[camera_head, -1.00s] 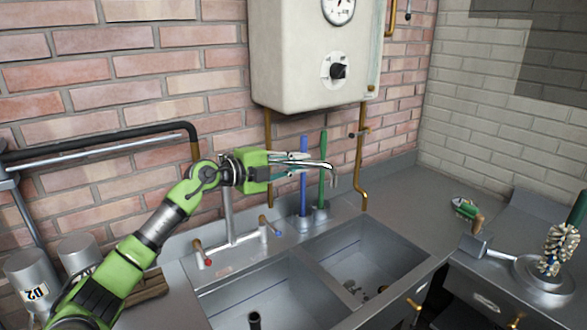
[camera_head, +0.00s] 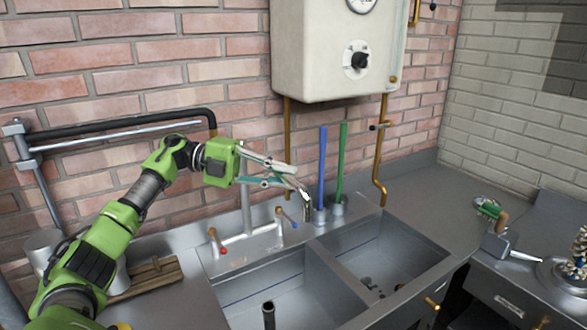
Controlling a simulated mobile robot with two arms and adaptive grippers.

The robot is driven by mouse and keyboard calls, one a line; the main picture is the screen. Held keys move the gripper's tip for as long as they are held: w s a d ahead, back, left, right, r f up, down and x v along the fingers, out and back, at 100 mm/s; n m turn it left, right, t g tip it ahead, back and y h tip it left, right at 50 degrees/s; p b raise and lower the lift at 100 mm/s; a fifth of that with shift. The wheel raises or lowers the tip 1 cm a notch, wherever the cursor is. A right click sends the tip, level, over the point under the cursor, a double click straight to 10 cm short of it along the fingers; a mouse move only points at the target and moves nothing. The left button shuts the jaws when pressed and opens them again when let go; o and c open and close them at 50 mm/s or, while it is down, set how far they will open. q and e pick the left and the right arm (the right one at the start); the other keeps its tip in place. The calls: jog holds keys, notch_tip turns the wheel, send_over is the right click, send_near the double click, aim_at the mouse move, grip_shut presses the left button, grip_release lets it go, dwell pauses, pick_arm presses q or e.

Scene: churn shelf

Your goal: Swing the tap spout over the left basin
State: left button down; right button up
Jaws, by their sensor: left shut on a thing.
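The tap (camera_head: 246,212) stands behind the sink, with a red-marked handle (camera_head: 216,240) and a blue-marked handle (camera_head: 286,217). Its metal spout (camera_head: 304,198) points right and towards me, with its end bent down. The tip appears in front of the back ledge, near the rear end of the divider between the basins. My left gripper (camera_head: 286,176) is shut on the spout and hides part of it. The left basin (camera_head: 240,283) is below and in front of the tap, with a dark upright pipe (camera_head: 268,314) in it. My right gripper is out of view.
The right basin (camera_head: 405,245) has small dark items at its bottom. Blue (camera_head: 322,165) and green (camera_head: 341,160) handles stand upright close behind the spout. A white boiler (camera_head: 335,50) hangs above. A wooden board (camera_head: 150,280) lies left of the sink.

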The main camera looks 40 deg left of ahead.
pick_arm(q)
jog(key=shift+s+a+m+g, duration=0.2)
jog(key=shift+s+m+g, duration=0.15)
jog(key=shift+s, duration=0.2)
jog(key=c, duration=2)
grip_release()
jog(key=shift+o, duration=0.2)
